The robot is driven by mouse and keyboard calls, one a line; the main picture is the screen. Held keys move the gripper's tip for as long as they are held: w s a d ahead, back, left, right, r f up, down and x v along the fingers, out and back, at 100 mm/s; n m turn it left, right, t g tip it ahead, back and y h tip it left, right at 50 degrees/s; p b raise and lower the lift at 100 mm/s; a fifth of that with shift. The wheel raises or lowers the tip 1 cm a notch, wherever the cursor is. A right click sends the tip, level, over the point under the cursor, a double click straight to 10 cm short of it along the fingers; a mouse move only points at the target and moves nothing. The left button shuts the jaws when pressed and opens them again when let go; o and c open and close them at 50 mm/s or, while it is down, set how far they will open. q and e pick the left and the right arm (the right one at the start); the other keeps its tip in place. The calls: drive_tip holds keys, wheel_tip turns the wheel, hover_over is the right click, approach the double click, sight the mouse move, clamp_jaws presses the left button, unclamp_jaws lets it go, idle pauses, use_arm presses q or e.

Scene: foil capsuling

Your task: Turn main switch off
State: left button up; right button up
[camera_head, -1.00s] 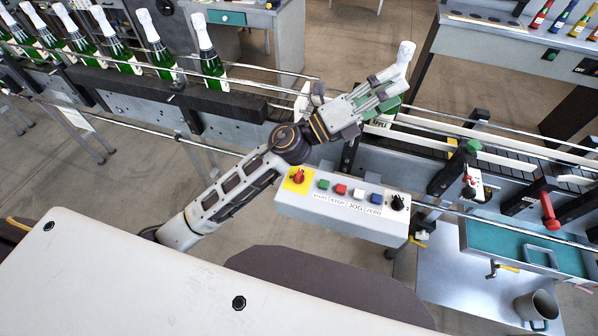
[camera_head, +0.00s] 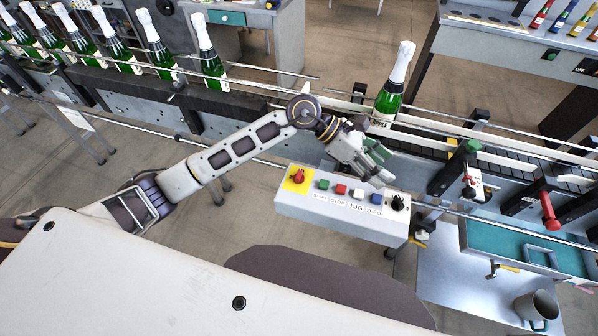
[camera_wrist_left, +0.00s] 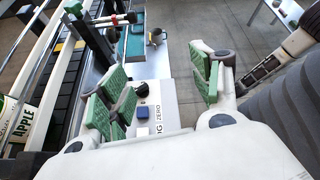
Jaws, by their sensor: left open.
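The control box (camera_head: 340,216) has a red rotary switch (camera_head: 298,177) on a yellow plate at its left end. Several coloured push buttons and a black knob (camera_head: 398,203) lie to its right. My left gripper (camera_head: 378,162) is open and empty, above the back edge of the box toward its right half. The red switch is clear of it, to the left. In the left wrist view, the open fingers (camera_wrist_left: 158,88) frame the black knob (camera_wrist_left: 141,88) and the blue button (camera_wrist_left: 142,112); the red switch is not visible there. My right gripper is not in view.
A green bottle (camera_head: 390,90) with white foil stands on the conveyor behind the gripper. Several more bottles stand in a row at the far left. A teal tray (camera_head: 540,248), a red-handled lever (camera_head: 549,212) and a grey mug (camera_head: 537,306) are to the right.

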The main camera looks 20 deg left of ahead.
use_arm(q)
drive_tip(key=w+a+f+m+y, duration=0.2)
drive_tip(key=w+a+f+y, duration=0.2)
drive_tip(key=a+f+y, duration=0.45)
drive_tip(key=r+y, duration=0.2)
drive_tip(key=y, duration=0.2)
hover_over(299, 173)
drive_tip(key=shift+f+t, duration=0.25)
drive_tip(key=shift+t, duration=0.15)
drive_tip(key=shift+f, duration=0.1)
wheel_tip(299, 173, down, 14)
drive_tip(key=p, duration=0.3)
drive_tip(key=shift+r, duration=0.2)
drive_tip(key=c, duration=1)
